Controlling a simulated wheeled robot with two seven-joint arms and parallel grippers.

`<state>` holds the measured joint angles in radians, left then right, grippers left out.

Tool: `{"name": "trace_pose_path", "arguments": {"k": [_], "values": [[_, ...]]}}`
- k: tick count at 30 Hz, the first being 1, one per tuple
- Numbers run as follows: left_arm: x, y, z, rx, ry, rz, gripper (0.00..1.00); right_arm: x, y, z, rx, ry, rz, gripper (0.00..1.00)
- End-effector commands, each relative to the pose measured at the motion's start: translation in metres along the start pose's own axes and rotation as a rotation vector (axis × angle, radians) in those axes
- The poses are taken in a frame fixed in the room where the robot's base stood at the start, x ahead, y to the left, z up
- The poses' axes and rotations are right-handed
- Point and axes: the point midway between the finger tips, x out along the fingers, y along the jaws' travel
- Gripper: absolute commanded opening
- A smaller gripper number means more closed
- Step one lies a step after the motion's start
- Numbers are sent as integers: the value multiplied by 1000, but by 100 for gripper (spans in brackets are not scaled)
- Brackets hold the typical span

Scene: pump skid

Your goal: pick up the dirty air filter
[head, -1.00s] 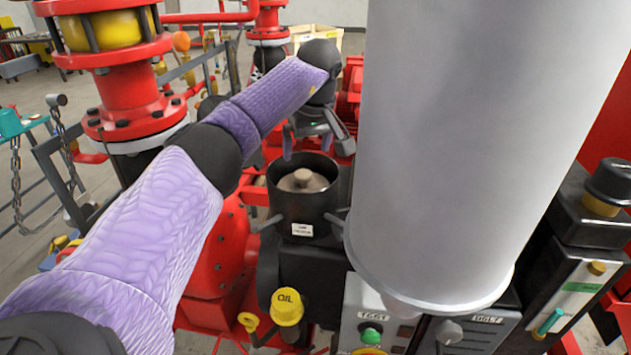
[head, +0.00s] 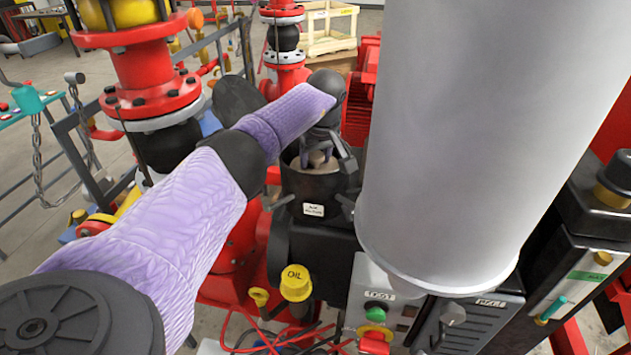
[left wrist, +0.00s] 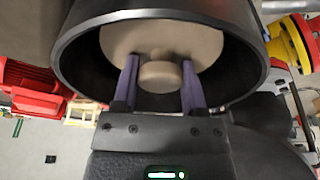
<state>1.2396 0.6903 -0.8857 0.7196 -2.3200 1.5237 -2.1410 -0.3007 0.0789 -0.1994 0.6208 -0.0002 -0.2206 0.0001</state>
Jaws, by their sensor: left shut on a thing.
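The dirty air filter (left wrist: 200,45) is a tan disc with a round knob (left wrist: 160,75) in its middle. It sits inside the round black housing (head: 312,185), which has a white label on its front. In the head view my left gripper (head: 318,158) reaches down into the housing's open top and partly hides the filter. In the left wrist view its purple fingers (left wrist: 160,88) stand on either side of the knob, and it is shut on the filter by that knob. My right gripper is not in view.
A large pale grey cylinder (head: 480,130) fills the right of the head view, close to the housing. A yellow OIL cap (head: 296,283) and a control box with a green button (head: 376,311) are in front. Red flanged piping (head: 150,95) stands at the left.

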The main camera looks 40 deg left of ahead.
Motion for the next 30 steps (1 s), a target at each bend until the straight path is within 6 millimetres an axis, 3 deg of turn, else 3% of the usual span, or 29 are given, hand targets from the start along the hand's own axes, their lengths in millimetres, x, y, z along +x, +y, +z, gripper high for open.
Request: {"name": "trace_pose_path", "arguments": {"k": [1,3,20,23,30], "values": [[0,0,0,0,0,0,15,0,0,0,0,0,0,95],[0,0,0,0,0,0,0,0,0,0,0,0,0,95],[-8,1,-3,-1,2,3,0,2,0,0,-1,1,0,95],[-26,1,-8,-1,3,6,0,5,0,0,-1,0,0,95],[-104,1,-29,-4,3,6,0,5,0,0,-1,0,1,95]]}}
